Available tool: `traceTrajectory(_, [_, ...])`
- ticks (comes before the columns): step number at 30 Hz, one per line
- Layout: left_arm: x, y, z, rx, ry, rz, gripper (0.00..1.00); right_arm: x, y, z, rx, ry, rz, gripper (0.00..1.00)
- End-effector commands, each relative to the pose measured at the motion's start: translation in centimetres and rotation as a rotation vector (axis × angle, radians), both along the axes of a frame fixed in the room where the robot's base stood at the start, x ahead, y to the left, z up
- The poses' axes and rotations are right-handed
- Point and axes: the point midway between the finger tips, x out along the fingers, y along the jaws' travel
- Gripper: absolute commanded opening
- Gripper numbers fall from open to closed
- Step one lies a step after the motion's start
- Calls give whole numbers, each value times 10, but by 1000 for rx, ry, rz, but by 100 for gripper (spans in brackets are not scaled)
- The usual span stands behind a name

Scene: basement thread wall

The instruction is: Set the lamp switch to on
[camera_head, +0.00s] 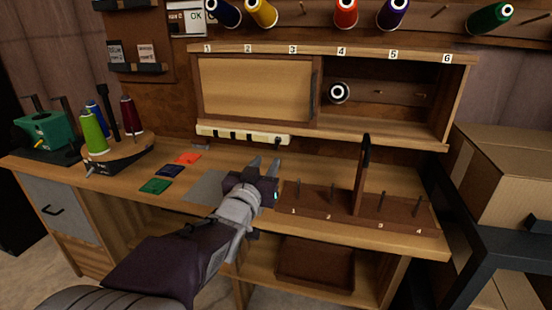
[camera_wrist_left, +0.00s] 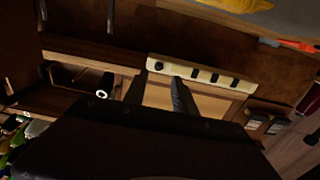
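A cream strip (camera_head: 262,138) with several small black parts along it is fixed under the front of the wall cabinet. It also shows ahead of the fingers in the left wrist view (camera_wrist_left: 210,75). No label for the lamp switch is readable, so I cannot tell which part it is or how it is set. My left gripper (camera_head: 263,164) is open and empty, just below the strip's right half in the head view. Its two fingers (camera_wrist_left: 160,90) are apart in the wrist view, their tips close to the strip; contact cannot be told. My right gripper is not in view.
The cabinet's sliding door (camera_head: 255,88) covers its left part, and a dark spool (camera_head: 339,92) sits in the open right part. A brown peg rack (camera_head: 345,210) with an upright divider stands right of my gripper. Coloured swatches (camera_head: 171,171) and a spool stand (camera_head: 118,160) lie left.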

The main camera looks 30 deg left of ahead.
Motion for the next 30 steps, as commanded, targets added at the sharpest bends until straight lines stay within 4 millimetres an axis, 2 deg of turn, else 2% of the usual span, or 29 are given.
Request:
traceTrajectory(1, [10,2,-5,0,2,-2,33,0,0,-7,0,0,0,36])
traceTrajectory(6, [46,10,-4,-1,2,-2,33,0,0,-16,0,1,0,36])
traceTrajectory(10, [66,15,-3,0,2,-1,33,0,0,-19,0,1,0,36])
traceTrajectory(15, [78,18,-2,0,2,-1,33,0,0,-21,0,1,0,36])
traceTrajectory(21, [78,18,-1,0,1,0,33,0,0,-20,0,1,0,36])
traceTrajectory(22, [78,18,-1,0,1,0,30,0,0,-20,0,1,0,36])
traceTrajectory(25, [78,18,-1,0,1,0,2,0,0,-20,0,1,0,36])
traceTrajectory(30, [78,18,-1,-1,2,0,0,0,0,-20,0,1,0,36])
